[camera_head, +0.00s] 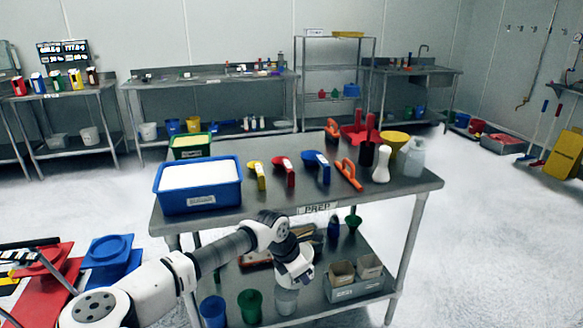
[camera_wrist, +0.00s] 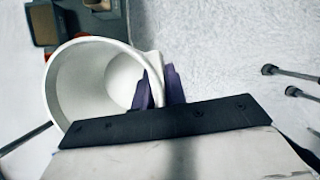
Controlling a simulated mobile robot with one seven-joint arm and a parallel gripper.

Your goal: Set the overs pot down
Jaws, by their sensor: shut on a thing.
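The overs pot is a white round pot (camera_wrist: 75,90) that fills the left of the wrist view, its open mouth toward the camera and its inside looking empty. My gripper (camera_wrist: 160,85) has purple fingers closed at the right side of its rim, on what looks like a small tab. In the head view my gripper (camera_head: 292,282) is low at the front of the prep table, and the pale pot (camera_head: 287,302) shows just below it. It overlaps the lower shelf (camera_head: 325,312) in the picture; I cannot tell whether it touches anything.
Two open bins (camera_head: 355,283) stand right of the pot on the lower shelf. A green pot (camera_head: 250,305) and a blue pot (camera_head: 213,310) are to its left. The prep table top (camera_head: 408,188) above carries a blue tub (camera_head: 198,203), scoops and bottles.

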